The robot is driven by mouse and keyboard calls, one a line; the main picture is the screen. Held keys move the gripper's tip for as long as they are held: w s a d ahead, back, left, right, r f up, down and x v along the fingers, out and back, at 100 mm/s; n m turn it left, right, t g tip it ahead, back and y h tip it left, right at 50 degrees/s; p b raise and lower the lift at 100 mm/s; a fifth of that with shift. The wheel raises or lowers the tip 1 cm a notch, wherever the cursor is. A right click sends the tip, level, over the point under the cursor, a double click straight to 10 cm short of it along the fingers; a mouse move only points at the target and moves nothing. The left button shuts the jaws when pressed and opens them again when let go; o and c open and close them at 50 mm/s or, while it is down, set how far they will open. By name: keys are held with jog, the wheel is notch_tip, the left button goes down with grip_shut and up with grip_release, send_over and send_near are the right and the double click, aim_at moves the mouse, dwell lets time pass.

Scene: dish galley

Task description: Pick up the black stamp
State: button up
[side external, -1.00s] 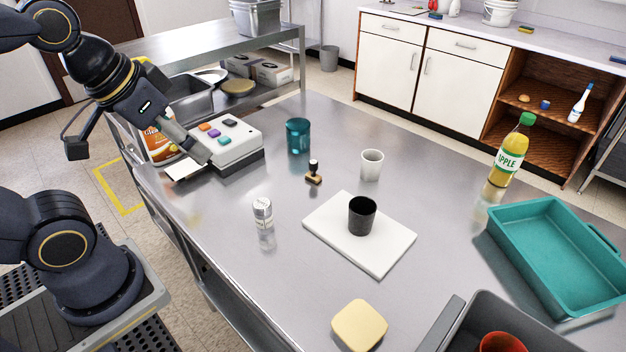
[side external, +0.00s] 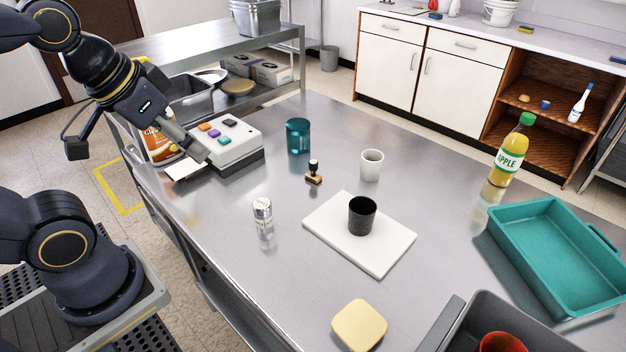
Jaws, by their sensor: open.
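The stamp (side external: 313,172) stands upright on the steel table, with a black knob handle and a tan and dark base. It is apart from the things around it. My gripper (side external: 203,153) is at the left, close to the white box with coloured buttons (side external: 232,142), well to the left of the stamp. It is open, and I see nothing between its fingers, though the fingertips are small in this view.
Near the stamp are a teal mug (side external: 298,136) behind, a white cup (side external: 371,165) to the right and a salt shaker (side external: 263,212) at front left. A white board (side external: 390,255) bears a black cup (side external: 362,215). A bottle (side external: 508,150) and teal tray (side external: 497,235) stand farther right.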

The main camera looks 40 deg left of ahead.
jog(key=w+r+m+t, duration=0.1)
jog(key=w+r+m, duration=0.1)
jog(key=w+r, duration=0.2)
jog(key=m+g+h, duration=0.1)
jog(key=m+g, duration=0.1)
jog(key=g, duration=0.2)
send_over(313, 162)
jog(key=s, duration=0.4)
jog(key=s+a+f+x, duration=0.1)
jog(key=s+x, duration=0.2)
jog(key=x, duration=1)
jog(key=shift+m, duration=0.3)
jog(key=x, duration=0.9)
jog(key=shift+w+a+f, duration=0.35)
jog(key=shift+a, duration=0.05)
jog(key=shift+a+x, duration=0.1)
jog(key=shift+x, duration=1.3)
jog(key=shift+a+x, duration=0.15)
jog(key=shift+x, duration=1.2)
jog(key=shift+w, duration=0.15)
